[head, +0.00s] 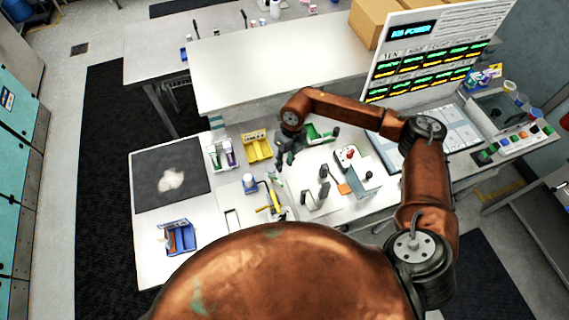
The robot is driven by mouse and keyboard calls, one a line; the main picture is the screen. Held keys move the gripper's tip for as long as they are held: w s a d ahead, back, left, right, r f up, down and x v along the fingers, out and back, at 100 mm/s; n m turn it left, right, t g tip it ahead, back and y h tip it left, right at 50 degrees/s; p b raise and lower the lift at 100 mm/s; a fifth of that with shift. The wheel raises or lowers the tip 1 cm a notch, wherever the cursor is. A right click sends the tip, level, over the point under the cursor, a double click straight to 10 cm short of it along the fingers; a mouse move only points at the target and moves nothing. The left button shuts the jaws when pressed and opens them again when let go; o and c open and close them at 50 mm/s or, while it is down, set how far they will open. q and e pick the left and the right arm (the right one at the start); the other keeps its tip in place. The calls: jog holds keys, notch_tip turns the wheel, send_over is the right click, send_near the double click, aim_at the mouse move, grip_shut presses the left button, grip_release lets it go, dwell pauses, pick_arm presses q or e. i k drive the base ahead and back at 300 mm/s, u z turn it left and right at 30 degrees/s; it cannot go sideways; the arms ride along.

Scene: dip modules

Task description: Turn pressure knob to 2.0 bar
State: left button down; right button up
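I cannot make out a pressure knob or a 2.0 bar scale at this size. My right arm reaches in from the right and bends over the bench. My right gripper (281,165) points down over the middle of the bench, just right of a yellow bin (257,146). Its fingers are small and dark, and I cannot tell if they are open or shut or touching anything. A white device with red parts (347,157) stands to its right. A strip of coloured knobs or buttons (520,142) lies at the far right. My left gripper is not in view.
A blue-capped bottle (249,184), yellow tool (275,200) and dark upright posts (323,182) stand near the gripper. A lit display board (430,60) rises behind. The bench's front-left is mostly clear.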

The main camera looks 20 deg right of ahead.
aim_at(282, 218)
jog(key=k, duration=1.5)
